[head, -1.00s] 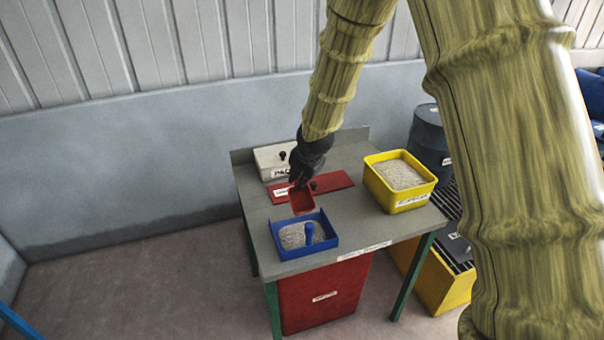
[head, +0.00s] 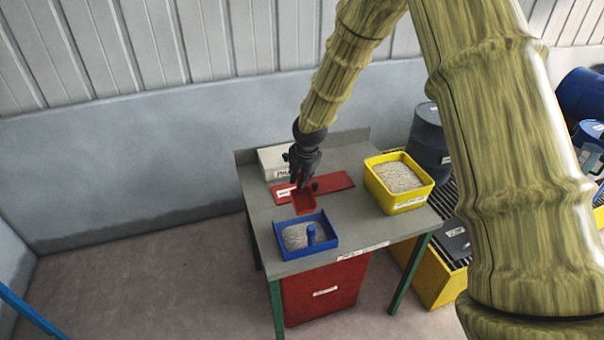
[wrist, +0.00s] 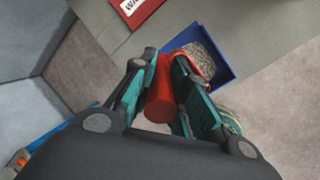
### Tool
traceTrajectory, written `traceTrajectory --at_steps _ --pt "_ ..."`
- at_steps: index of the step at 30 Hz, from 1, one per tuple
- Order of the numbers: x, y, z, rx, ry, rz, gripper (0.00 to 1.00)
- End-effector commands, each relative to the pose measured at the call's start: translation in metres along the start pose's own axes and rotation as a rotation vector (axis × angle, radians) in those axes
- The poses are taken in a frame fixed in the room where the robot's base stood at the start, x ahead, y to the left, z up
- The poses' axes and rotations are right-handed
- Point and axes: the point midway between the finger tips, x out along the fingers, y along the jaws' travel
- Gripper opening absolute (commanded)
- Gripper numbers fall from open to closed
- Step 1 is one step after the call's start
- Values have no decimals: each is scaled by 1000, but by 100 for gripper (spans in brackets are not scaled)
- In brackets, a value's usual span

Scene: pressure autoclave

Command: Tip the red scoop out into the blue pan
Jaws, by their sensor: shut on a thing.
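The red scoop (head: 304,203) is in my gripper (head: 301,184), just behind the blue pan's back edge. In the wrist view my gripper (wrist: 160,92) is shut on the scoop's round red handle (wrist: 161,106). The scoop's bowl is partly hidden by the fingers there, and I see no grains in it in the head view. The pan also shows beyond the scoop in the wrist view (wrist: 225,72). I cannot tell whether scoop and pan touch.
A yellow bin (head: 409,206) of pale grains stands on the grey table (head: 350,222) at right. A red plate (head: 334,182) and a white box (head: 272,163) lie behind the scoop. Dark drums (head: 428,135) stand right of the table. Table space between pan and bin is clear.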

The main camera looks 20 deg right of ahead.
Motion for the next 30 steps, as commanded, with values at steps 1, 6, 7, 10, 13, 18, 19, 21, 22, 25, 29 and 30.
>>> traceTrajectory --at_steps 1,6,7,10,13,18,19,21,22,25,29,30 --pt "-4 2 1 0 4 -5 0" --pt "-3 6 3 0 23 -33 0" --pt "-3 6 4 0 26 -38 0" --pt "-2 8 4 -1 37 -55 0" --pt "-2 10 6 -1 47 -70 0" --pt "-2 12 8 2 65 -100 0" --pt "-2 14 8 1 70 -106 0" --pt "0 15 9 1 81 -123 0" --pt "0 16 10 0 85 -131 0" --pt "1 18 11 0 100 -154 0" --pt "1 20 13 2 120 -183 0" --pt "4 20 13 2 127 -195 0"
